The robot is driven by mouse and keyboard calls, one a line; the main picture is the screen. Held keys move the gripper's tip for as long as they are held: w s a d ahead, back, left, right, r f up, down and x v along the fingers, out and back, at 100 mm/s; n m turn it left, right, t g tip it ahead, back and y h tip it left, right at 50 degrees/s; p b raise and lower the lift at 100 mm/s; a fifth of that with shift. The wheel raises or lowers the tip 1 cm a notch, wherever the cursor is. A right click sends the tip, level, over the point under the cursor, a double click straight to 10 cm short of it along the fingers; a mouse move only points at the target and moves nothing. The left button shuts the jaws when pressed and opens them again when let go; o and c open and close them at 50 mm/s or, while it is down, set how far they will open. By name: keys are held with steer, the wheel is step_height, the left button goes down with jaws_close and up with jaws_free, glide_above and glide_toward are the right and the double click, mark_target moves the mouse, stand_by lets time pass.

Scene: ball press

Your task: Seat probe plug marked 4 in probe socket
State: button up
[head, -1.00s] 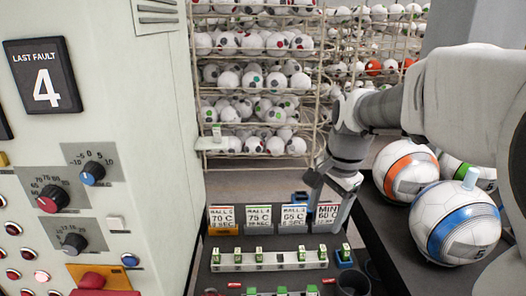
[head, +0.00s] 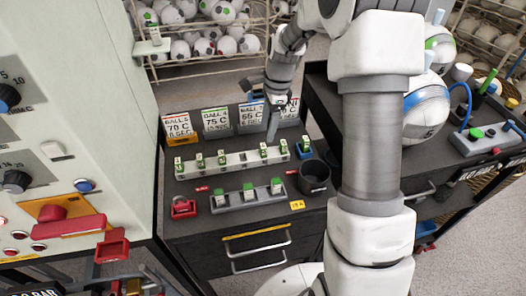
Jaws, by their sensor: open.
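Several small white plugs with green tops stand in a long pale rack (head: 232,163) on the dark bench. One of them is the plug at the rack's left end (head: 178,164). The numbers on the plugs are too small to read, so I cannot tell which is marked 4. My gripper (head: 272,131) is open and empty, pointing down behind the right part of the rack, by the right-hand cards. It looks apart from the plugs. I cannot identify the probe socket with certainty.
A grey block (head: 247,200) with green-topped pieces sits in front. Near it are a red holder (head: 183,208), a blue holder (head: 303,151) and a black cup (head: 314,176). Cards (head: 215,121) stand behind. A control cabinet (head: 75,130) is left; a ball (head: 427,108) and a button console (head: 488,140) are right.

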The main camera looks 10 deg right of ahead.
mark_target(263, 146)
steer(key=f, duration=0.3)
steer(key=a+f, duration=0.1)
steer(key=f, duration=0.2)
steer(key=f+p, duration=0.1)
steer(key=f, duration=0.2)
steer(key=shift+w+a, duration=0.15)
steer(key=shift+w, duration=0.15)
jaws_close()
